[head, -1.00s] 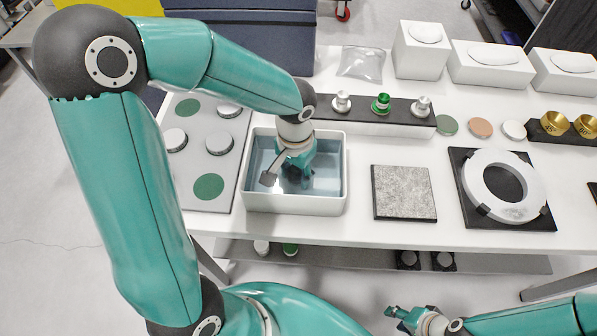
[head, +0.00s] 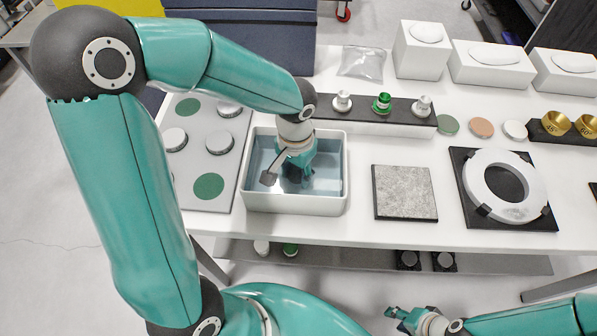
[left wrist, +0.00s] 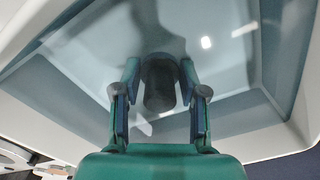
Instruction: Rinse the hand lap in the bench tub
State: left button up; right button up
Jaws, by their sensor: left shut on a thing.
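The bench tub (head: 295,204) is a white rectangular basin holding clear bluish water, left of the middle of the bench. My left gripper (head: 298,176) reaches down into it from above. In the left wrist view my left gripper (left wrist: 159,88) is shut on a dark, rounded piece (left wrist: 158,96), which I take to be the hand lap. Its lower part is blurred near the water, so I cannot tell how deep it sits. My right gripper (head: 398,315) is low at the front, off the bench and away from the tub; its finger gap is unclear.
A grey tray (head: 217,143) with round pads and pucks stands left of the tub. A dark rack (head: 362,112) with several knobs is behind it. A speckled square plate (head: 404,192) and a white ring on a black base (head: 470,200) lie to the right. Bare bench separates tub and plate.

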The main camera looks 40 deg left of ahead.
pick_arm(q)
jog(key=shift+s, duration=0.1)
dwell(0.4)
jog(key=shift+r+p, duration=2.15)
jog(key=shift+r, duration=0.8)
jog(key=shift+r+p, duration=0.35)
jog(key=shift+r, duration=0.2)
jog(key=shift+r, duration=0.1)
